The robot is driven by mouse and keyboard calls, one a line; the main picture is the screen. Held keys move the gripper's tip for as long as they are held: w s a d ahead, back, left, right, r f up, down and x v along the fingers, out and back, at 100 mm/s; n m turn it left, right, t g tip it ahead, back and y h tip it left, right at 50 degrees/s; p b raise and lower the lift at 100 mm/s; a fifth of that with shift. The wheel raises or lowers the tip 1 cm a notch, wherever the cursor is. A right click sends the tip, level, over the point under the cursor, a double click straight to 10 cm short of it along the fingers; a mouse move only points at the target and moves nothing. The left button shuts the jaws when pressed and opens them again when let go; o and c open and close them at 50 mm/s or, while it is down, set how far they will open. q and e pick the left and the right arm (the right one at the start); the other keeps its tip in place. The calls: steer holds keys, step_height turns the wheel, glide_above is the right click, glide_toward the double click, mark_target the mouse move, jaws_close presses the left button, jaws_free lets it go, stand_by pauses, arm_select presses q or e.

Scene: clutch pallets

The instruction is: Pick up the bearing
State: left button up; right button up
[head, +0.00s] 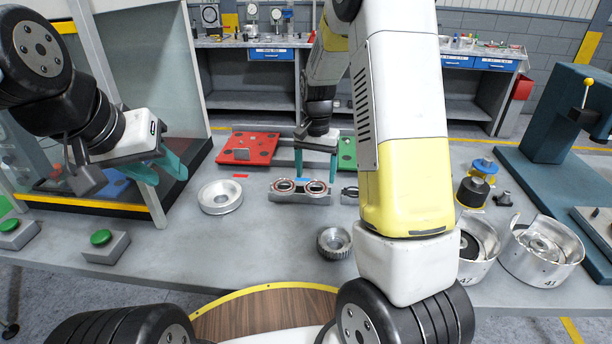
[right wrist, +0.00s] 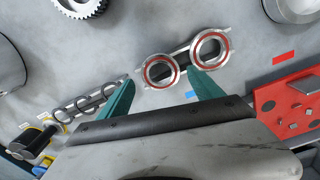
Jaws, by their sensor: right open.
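Two ring bearings with red seals sit side by side in a pale metal holder on the grey table, the left bearing (head: 285,185) and the right bearing (head: 315,187). In the right wrist view they show as one bearing (right wrist: 160,71) and another bearing (right wrist: 210,48). My right gripper (head: 316,172) is above and just behind the holder, pointing down. Its green fingers are spread and empty; in the right wrist view the gripper (right wrist: 162,88) has one fingertip by the bearings. My left gripper (head: 164,172) is off to the left, its green fingers apart and empty.
A red pallet (head: 248,148) and a green pallet (head: 347,153) lie behind. A metal ring (head: 220,197) is left of the holder, a toothed gear (head: 334,242) in front. Metal housings (head: 541,250) and a press (head: 560,130) stand right. Smaller rings (right wrist: 84,102) lie beside the holder.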

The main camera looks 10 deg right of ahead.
mark_target(316, 181)
step_height(316, 181, down, 4)
steer(key=shift+w+d+f, duration=0.1)
steer(key=c, duration=1.3)
steer(key=shift+r, duration=0.25)
